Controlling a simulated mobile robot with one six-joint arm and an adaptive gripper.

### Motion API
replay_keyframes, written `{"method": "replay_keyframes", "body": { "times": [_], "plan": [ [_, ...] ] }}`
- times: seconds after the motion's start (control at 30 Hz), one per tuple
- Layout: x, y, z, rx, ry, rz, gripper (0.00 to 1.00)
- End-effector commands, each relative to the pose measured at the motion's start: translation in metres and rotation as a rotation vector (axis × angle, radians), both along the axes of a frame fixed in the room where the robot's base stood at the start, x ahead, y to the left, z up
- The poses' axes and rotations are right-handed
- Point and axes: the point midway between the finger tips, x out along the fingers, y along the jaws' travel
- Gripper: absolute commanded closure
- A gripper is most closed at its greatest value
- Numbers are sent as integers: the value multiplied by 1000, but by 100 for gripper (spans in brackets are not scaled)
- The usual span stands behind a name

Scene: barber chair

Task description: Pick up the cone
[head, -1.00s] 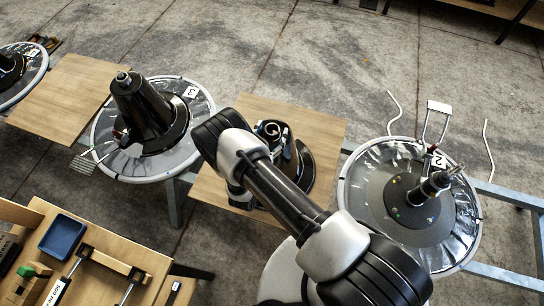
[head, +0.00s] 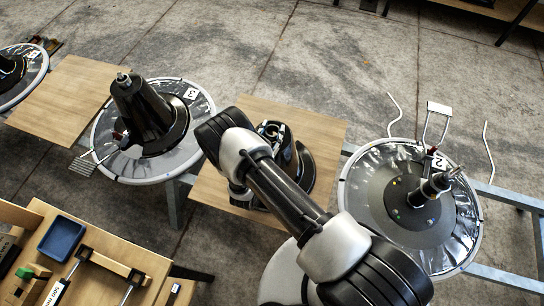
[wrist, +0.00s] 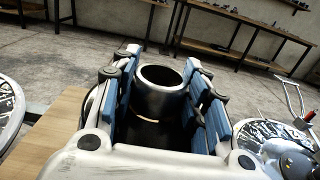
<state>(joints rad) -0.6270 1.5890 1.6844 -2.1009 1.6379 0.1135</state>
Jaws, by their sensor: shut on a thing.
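The black, shiny cone (head: 306,170) stands on the middle wooden board, partly hidden behind my arm in the head view. In the wrist view its open round top (wrist: 160,98) sits between the blue pads of my gripper (wrist: 164,108). My gripper is shut on the upper part of the cone. In the head view most of my gripper (head: 268,150) is hidden by my own wrist. I cannot tell whether the cone's base is lifted off the board.
A second black cone (head: 148,112) stands on the disc marked 3 (head: 104,157) to the left. The disc marked 2 (head: 358,232) at right carries a grey hub with a raised shaft. A workbench (head: 152,262) with a blue tray (head: 62,237) is at lower left. Bare board (head: 318,122) shows behind the held cone.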

Motion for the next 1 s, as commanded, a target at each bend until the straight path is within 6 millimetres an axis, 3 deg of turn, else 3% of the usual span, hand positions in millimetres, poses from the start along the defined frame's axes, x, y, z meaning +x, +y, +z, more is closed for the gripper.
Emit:
{"method": "replay_keyframes", "body": {
  "times": [0.33, 1.0],
  "plan": [
    [0, 0, 0, 0, 1, 0, 100],
    [1, 0, 3, 1, -4, 0, 100]
  ]
}}
